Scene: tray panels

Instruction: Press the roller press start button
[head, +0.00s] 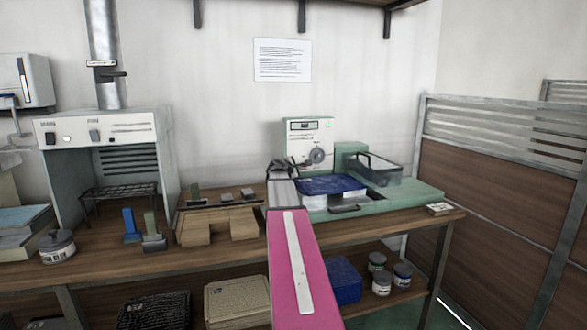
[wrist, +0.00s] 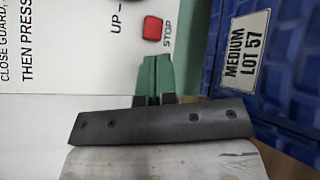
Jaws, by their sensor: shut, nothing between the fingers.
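The roller press (head: 349,158) stands on the bench, with an upright pale control panel (head: 296,130) that has a small display and a round dial. My gripper (head: 280,165) is in front of the panel's lower left part. In the wrist view its green fingertips (wrist: 154,78) are together and empty, just below a square red STOP button (wrist: 152,28) on the white panel (wrist: 60,60). A dark knob edge (wrist: 130,2) is cut off at the top. I cannot make out a start button in the wrist view. Whether the fingertips touch the panel cannot be told.
A blue tray (head: 333,185), labelled MEDIUM LOT 57 in the wrist view (wrist: 246,50), sits right of my gripper. A clear guard (head: 378,170) is behind it. Wooden blocks (head: 217,223) and a fume hood (head: 105,150) are to the left.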

